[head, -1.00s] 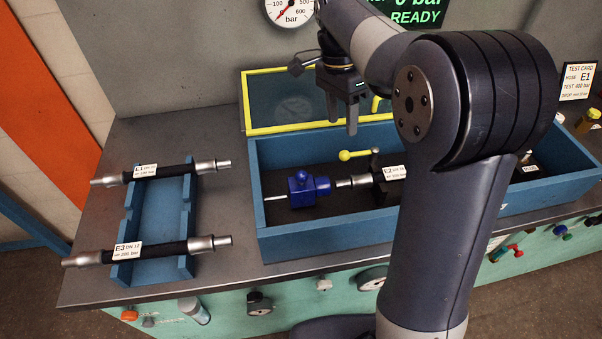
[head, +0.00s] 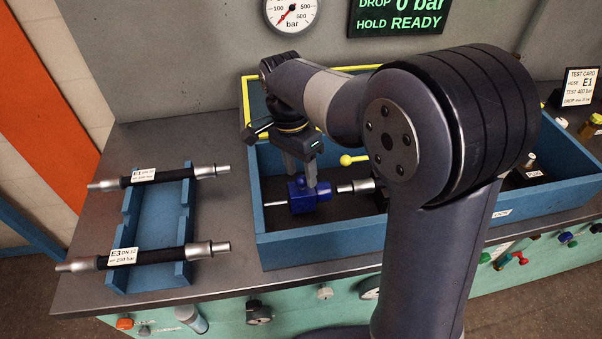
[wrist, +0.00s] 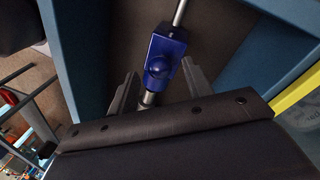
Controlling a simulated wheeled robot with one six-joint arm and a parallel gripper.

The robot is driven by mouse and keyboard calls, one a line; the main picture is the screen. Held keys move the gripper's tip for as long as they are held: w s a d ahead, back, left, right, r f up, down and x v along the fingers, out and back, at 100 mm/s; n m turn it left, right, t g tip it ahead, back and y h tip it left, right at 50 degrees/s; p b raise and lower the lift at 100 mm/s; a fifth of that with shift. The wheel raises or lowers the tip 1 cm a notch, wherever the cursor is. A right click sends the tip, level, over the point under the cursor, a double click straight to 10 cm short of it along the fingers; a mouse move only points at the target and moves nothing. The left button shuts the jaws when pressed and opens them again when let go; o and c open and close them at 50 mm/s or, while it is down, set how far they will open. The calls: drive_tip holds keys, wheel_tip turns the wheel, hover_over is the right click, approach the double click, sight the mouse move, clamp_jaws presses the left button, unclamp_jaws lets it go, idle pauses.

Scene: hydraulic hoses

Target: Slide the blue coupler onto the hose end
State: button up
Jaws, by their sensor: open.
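The blue coupler (head: 303,196) sits inside the blue test box, with a thin metal rod out of its left side. It also shows in the wrist view (wrist: 165,53), with its round knob facing the camera. The hose end (head: 352,187) is a silver fitting just right of the coupler in the head view. A small gap seems to lie between them. The rest of that hose is hidden behind my arm. My gripper (head: 299,182) is open and points down at the coupler, its fingers to either side of it. In the wrist view the fingertips (wrist: 160,80) flank the coupler's lower part.
The box's blue front wall (head: 330,235) stands close in front of the coupler. A yellow-knobbed lever (head: 347,160) rises behind the hose end. Hoses E1 (head: 160,176) and E3 (head: 150,254) lie on a blue rack at left. The display reads 0 bar, HOLD READY.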

drive_tip(key=shift+s+d+f, duration=0.1)
drive_tip(key=shift+d+f, duration=0.05)
drive_tip(key=shift+f, duration=0.6)
drive_tip(key=shift+c, duration=0.5)
clamp_jaws()
